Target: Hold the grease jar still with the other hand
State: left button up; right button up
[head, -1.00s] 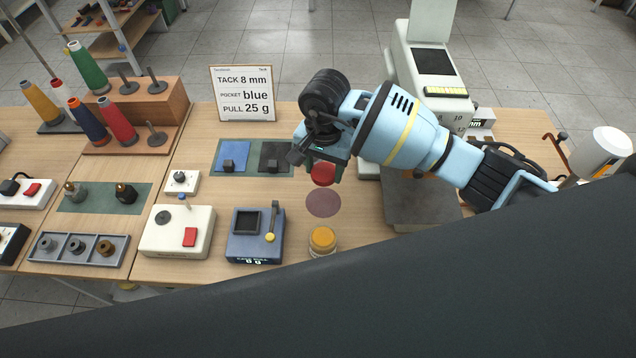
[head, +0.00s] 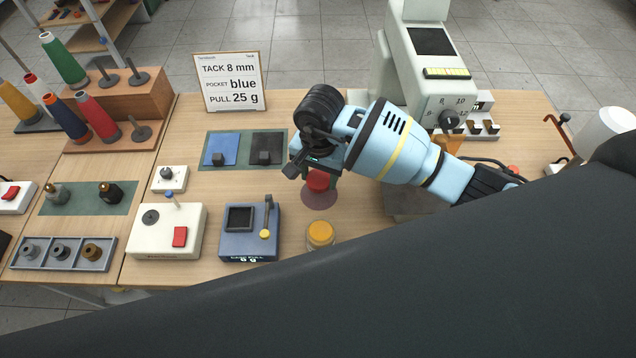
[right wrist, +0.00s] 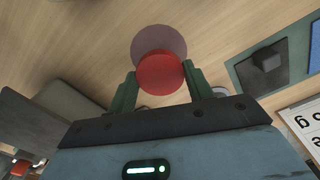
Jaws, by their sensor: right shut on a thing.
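My right gripper (head: 318,172) is shut on a red round piece (head: 318,181), over the far part of a flat mauve disc (head: 320,201) on the table. In the right wrist view the red piece (right wrist: 160,73) sits between both fingers, with the mauve disc (right wrist: 158,42) behind it. I cannot tell whether the piece touches the disc. A clear jar with a yellow-orange lid (head: 320,233) stands upright in front of the disc, apart from the gripper. No label shows which thing is the grease jar. My left gripper is not in view.
A blue-grey box with a lever (head: 250,232) and a white box with a red switch (head: 166,232) stand left of the jar. Blue and black pockets (head: 243,150) lie behind. A pale machine (head: 425,75) stands at right. My dark body part covers the front.

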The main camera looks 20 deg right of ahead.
aim_at(319, 179)
jog(key=f, duration=0.2)
jog(key=f+b, duration=0.1)
jog(key=f, duration=0.1)
jog(key=shift+s+f, duration=0.2)
jog(key=shift+f, duration=0.05)
jog(key=shift+w+r, duration=0.1)
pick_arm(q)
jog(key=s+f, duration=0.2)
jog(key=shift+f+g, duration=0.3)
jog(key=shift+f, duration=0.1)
pick_arm(e)
jog(key=o, duration=1.1)
notch_tip(319, 179, up, 11)
jog(key=p, duration=0.4)
jog(key=shift+w, duration=0.1)
jog(key=shift+r, duration=0.55)
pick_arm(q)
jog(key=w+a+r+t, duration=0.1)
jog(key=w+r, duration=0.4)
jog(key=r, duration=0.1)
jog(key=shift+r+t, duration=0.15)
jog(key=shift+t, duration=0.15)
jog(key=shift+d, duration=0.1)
